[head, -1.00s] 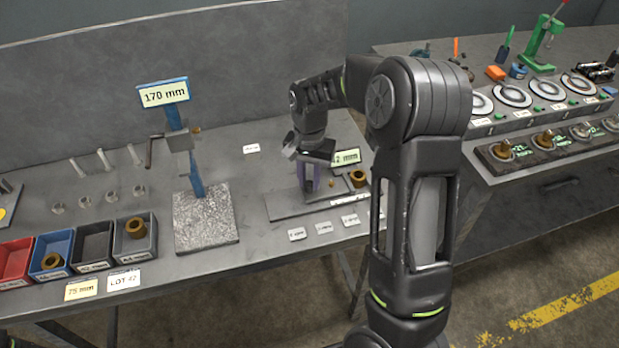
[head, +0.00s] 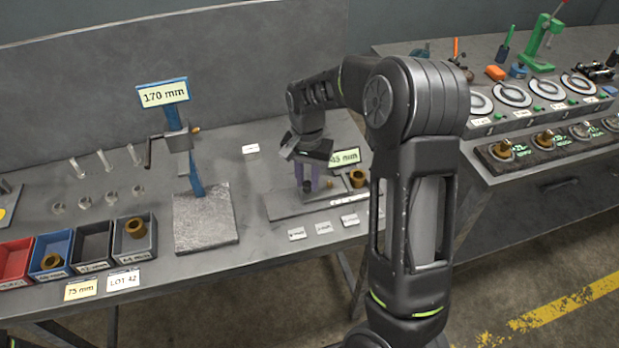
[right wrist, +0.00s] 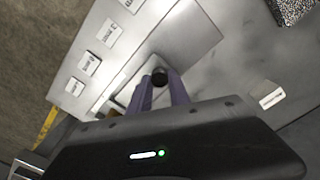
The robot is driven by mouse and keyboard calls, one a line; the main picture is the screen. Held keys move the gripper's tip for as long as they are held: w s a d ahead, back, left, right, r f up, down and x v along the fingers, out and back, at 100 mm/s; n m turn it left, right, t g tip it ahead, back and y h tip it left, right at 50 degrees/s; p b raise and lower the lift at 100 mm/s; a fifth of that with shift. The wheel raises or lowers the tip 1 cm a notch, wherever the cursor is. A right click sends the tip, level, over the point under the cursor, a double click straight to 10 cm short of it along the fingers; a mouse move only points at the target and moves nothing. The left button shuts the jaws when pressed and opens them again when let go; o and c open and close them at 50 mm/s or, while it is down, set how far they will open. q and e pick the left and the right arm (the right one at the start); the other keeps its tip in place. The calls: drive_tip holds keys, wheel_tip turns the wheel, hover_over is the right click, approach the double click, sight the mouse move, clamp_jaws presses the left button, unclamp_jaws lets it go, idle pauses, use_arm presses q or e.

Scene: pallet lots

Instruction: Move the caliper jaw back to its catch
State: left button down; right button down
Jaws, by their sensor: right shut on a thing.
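The caliper (head: 285,208) is a flat grey base with a rail on the bench, its small display (head: 345,157) partly hidden and showing digits ending in 45 mm. A brass bushing (head: 357,179) stands at its right end. My right gripper (head: 308,186) points down over the base. Its two purple fingers are shut on a black round knob (right wrist: 160,76), which also shows dark between the fingertips in the head view (head: 308,187). The jaw under the knob is mostly hidden by the fingers. My left gripper is out of view.
A blue stand with a 170 mm sign (head: 164,93) and crank rises from a speckled plate (head: 206,226) to the left. Coloured bins (head: 90,250) line the front left. Small label cards (head: 323,228) lie before the caliper. The bench between plate and caliper is clear.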

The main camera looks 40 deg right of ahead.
drive_tip(key=a, duration=0.2)
drive_tip(key=w+a, duration=0.2)
drive_tip(key=a, duration=0.1)
drive_tip(key=shift+a, duration=0.35)
drive_tip(key=c, duration=1.3)
unclamp_jaws()
drive_tip(key=shift+a, duration=0.1)
drive_tip(key=shift+o, duration=0.5)
drive_tip(key=shift+r, duration=0.1)
wheel_tip(320, 180, up, 8)
drive_tip(key=shift+b, duration=0.45)
